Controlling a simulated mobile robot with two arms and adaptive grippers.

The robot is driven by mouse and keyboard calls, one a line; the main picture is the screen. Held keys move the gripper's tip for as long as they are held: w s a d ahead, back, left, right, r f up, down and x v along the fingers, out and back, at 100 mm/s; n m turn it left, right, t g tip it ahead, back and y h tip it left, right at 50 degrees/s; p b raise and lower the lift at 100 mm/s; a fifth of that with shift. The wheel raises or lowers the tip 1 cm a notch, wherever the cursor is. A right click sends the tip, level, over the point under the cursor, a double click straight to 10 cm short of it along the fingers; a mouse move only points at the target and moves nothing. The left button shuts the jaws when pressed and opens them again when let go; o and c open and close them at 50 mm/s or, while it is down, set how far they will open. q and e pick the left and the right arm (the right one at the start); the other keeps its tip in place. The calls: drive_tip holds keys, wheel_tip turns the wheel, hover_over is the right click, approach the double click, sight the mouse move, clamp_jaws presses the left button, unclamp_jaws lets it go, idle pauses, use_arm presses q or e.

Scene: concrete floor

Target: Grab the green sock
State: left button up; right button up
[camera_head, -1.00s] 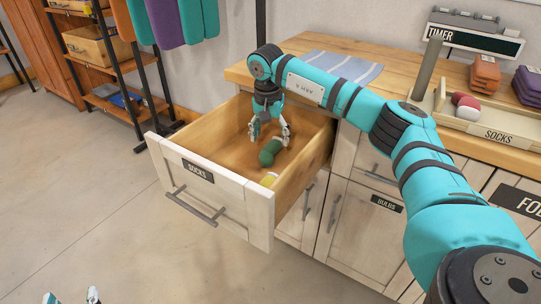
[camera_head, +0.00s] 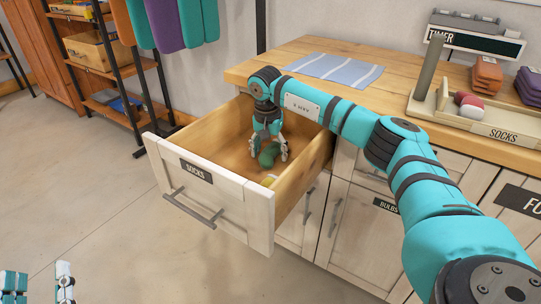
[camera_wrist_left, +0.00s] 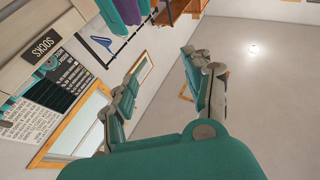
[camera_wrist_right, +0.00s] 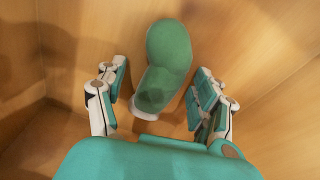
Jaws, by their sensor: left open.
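My right gripper (camera_head: 268,152) is down inside the drawer, over the sock. In the right wrist view the green sock (camera_wrist_right: 168,58) lies between the two spread fingers of my right gripper (camera_wrist_right: 160,85), with a gap visible on each side.
The drawer's wooden walls stand close around my right gripper. The counter above holds a striped cloth (camera_head: 333,68) and a SOCKS tray (camera_head: 495,133). A shelf rack (camera_head: 125,80) stands at the left; the floor in front is clear.

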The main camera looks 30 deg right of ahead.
drive_tip(key=c, duration=0.9)
drive_tip(key=shift+r, duration=0.1)
